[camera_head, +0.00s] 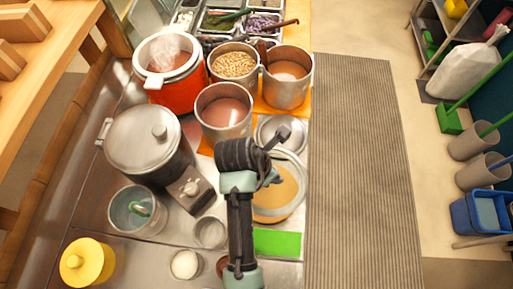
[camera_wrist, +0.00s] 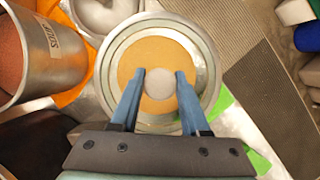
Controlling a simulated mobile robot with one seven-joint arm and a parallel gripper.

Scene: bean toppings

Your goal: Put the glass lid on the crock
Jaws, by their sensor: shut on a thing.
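The glass lid (camera_head: 297,196) is a clear disc with a pale rim, at the front right of the counter. A tan round surface shows within its rim. In the wrist view the lid (camera_wrist: 205,55) fills the middle, and its pale round knob (camera_wrist: 159,82) sits between my fingertips. My gripper (camera_wrist: 160,80) is shut on the knob; in the head view my arm hides part of it. I cannot tell how far the lid is off the surface below. The steaming red pot with a white rim (camera_head: 181,89), at the back left, looks like the crock; its top is open.
A steel pot of brownish liquid (camera_head: 224,128) stands between my gripper and the red pot. A pot of beans (camera_head: 234,80) and another steel pot (camera_head: 288,90) stand behind. A grey lidded cooker (camera_head: 148,140) is left. A green board (camera_head: 277,242) lies in front.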

